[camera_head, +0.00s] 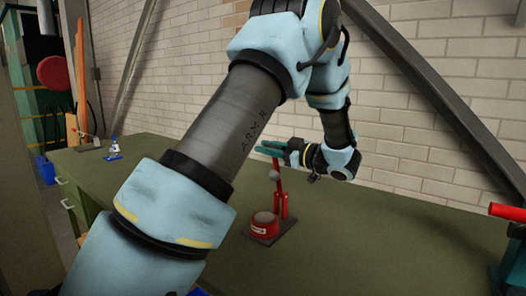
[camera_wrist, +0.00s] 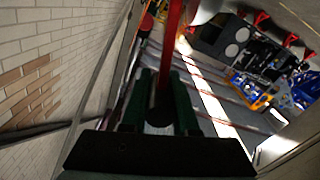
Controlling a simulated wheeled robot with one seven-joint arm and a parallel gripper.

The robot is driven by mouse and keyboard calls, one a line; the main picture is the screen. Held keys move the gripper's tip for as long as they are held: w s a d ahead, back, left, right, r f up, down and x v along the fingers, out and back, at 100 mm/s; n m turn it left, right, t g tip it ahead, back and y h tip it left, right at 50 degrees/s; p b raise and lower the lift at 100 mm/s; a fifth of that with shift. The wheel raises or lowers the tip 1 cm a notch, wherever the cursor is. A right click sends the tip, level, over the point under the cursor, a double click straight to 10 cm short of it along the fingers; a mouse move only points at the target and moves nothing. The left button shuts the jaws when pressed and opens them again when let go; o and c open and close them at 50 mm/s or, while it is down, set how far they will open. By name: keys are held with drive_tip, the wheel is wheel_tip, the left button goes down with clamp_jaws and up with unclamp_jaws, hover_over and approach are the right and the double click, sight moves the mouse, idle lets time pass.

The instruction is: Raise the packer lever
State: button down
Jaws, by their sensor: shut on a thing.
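The red packer (camera_head: 263,226) sits on the green bench top, with a dark base plate and a white label on its front. Its red packer lever (camera_head: 278,184) stands nearly upright, and a grey round part (camera_head: 274,175) shows beside it. My gripper (camera_head: 268,149) reaches in from the right at the lever's upper end, its teal fingers pointing left. In the wrist view the red lever (camera_wrist: 169,45) runs down between the two dark green fingers of my gripper (camera_wrist: 160,96), which is shut on it. The exact contact is in shadow.
The green bench (camera_head: 400,245) is mostly clear around the packer. A small blue-and-white object (camera_head: 113,149) stands at its far left. A red-topped device (camera_head: 508,213) is at the right edge. A brick wall (camera_head: 440,100) with a slanted metal beam (camera_head: 440,95) rises behind.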

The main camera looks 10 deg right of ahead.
drive_tip(key=shift+w+d+r, duration=0.1)
drive_tip(key=shift+w+d, duration=0.15)
idle(0.3)
drive_tip(key=c, duration=0.7)
unclamp_jaws()
drive_tip(key=shift+b+v, duration=1.95)
drive_tip(key=shift+v, duration=3.5)
drive_tip(key=shift+d, duration=0.1)
